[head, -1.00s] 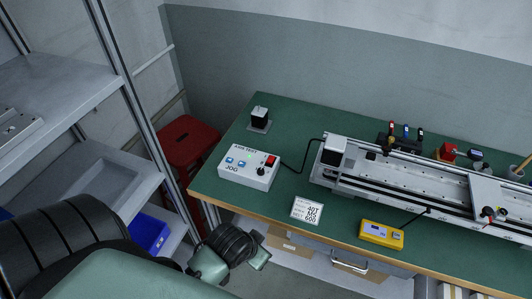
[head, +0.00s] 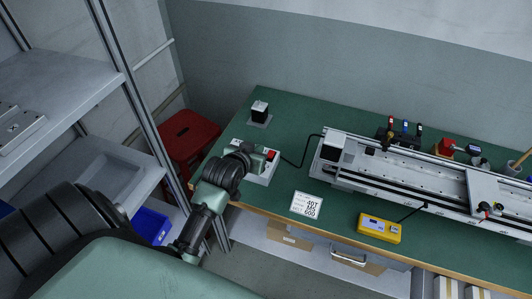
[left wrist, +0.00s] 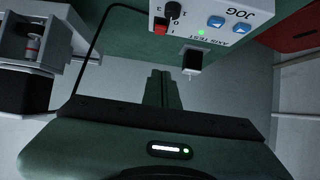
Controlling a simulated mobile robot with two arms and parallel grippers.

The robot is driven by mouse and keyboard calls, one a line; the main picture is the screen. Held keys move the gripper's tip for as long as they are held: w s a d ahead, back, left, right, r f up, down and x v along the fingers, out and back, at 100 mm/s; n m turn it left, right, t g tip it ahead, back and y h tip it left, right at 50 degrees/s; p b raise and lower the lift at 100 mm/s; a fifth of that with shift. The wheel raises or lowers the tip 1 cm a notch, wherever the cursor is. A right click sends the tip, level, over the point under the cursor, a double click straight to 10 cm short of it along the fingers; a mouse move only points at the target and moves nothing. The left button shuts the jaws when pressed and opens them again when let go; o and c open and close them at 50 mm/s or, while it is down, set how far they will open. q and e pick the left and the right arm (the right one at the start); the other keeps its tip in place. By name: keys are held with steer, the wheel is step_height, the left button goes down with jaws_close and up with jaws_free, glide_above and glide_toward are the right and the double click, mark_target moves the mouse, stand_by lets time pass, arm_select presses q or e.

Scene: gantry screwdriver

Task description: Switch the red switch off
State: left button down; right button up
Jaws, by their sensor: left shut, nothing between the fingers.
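The white control box (head: 262,176) stands on the green bench, partly hidden by my left arm. Its red switch (head: 270,155) shows just right of my left gripper (head: 261,160). In the left wrist view the control box (left wrist: 190,40) is at the top, with the red switch (left wrist: 162,27), a black knob (left wrist: 172,9), blue JOG buttons (left wrist: 215,21) and a lit green lamp (left wrist: 201,32). My left gripper's fingers (left wrist: 161,80) are together and empty, pointing towards the box's switch side. I see no contact with the switch. My right gripper is out of view.
A small black motor (head: 260,108) stands behind the box. The gantry rail (head: 400,180) fills the bench to the right, with a black cable running to the box. A label card (head: 306,205) and a yellow device (head: 380,228) lie in front. A red stool (head: 189,135) is left.

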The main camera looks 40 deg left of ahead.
arm_select(q)
glide_above(270, 152)
steer(key=s, duration=0.2)
step_height(270, 152, down, 5)
steer(key=shift+w+d+f+p, duration=0.1)
steer(key=shift+f+p, duration=0.05)
steer(key=shift+p, duration=0.25)
steer(key=f, duration=0.1)
steer(key=s+f, duration=0.1)
steer(key=shift+s+d+f+p, duration=0.1)
steer(key=shift+d+f+p, duration=0.05)
steer(key=shift+f+p, duration=0.15)
steer(key=shift+s+f, duration=0.2)
steer(key=shift+f, duration=0.35)
steer(key=f+b, duration=0.1)
steer(key=f+t+b, duration=0.1)
steer(key=b, duration=0.1)
steer(key=shift+s+d, duration=0.15)
steer(key=shift+s, duration=0.2)
steer(key=shift+r+y+p, duration=0.3)
steer(key=shift+r+p, duration=0.1)
steer(key=shift+r, duration=0.15)
